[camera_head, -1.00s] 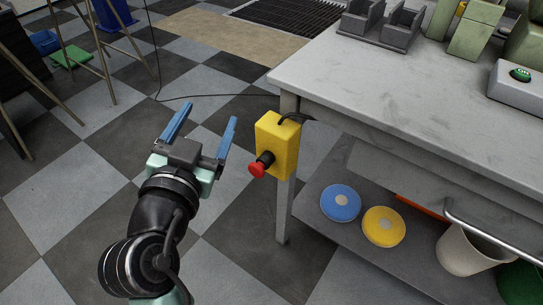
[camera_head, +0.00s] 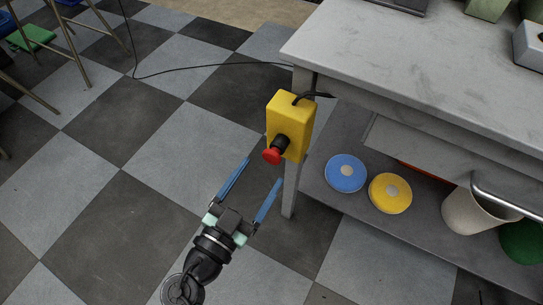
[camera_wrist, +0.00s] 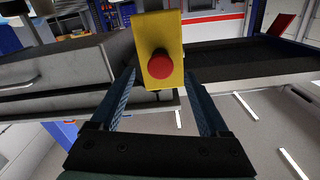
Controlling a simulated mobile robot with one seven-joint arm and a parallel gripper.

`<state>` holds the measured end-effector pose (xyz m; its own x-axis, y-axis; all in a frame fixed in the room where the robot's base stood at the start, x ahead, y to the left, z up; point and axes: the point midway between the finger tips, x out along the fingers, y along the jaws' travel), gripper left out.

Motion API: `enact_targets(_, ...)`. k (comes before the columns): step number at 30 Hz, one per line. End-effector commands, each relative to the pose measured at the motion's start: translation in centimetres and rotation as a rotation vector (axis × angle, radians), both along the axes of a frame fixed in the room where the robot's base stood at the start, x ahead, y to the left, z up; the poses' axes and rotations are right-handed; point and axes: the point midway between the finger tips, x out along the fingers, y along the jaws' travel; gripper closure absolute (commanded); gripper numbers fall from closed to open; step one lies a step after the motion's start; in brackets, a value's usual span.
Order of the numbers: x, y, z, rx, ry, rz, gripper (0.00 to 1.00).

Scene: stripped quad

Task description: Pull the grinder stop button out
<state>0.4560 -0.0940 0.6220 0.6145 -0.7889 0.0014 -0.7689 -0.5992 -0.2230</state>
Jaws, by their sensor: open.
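The grinder stop button (camera_head: 272,156) is a red mushroom head on a black stem. It sticks out from the front of a yellow box (camera_head: 292,118) fixed at the table's corner leg. My gripper (camera_head: 256,177) is open and empty, with two blue fingers, below and slightly left of the button in the head view. In the wrist view the red button (camera_wrist: 159,66) faces the camera on the yellow box (camera_wrist: 171,25), above the gap between my open fingers (camera_wrist: 161,88). The fingers appear apart from the button.
The grey table (camera_head: 400,60) stands on the right, with a lower shelf (camera_head: 330,200) holding a blue disc (camera_head: 345,170), a yellow disc (camera_head: 390,190) and a white bin (camera_head: 470,212). A black cable (camera_head: 205,66) runs across the floor.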

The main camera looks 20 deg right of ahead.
Motion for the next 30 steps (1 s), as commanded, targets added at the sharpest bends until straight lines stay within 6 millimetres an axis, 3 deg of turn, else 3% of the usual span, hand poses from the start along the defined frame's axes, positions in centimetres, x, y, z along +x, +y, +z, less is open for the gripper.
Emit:
enact_targets(3,1.4,-1.9,-0.1,0.000,0.000,-0.003,0.21)
enact_targets(9,3.0,-3.9,-0.1,0.001,0.001,-0.001,0.21)
enact_targets(21,3.5,-4.5,0.0,0.000,0.001,0.001,0.21)
enact_targets(30,3.5,-4.5,0.0,0.000,0.001,0.001,0.73)
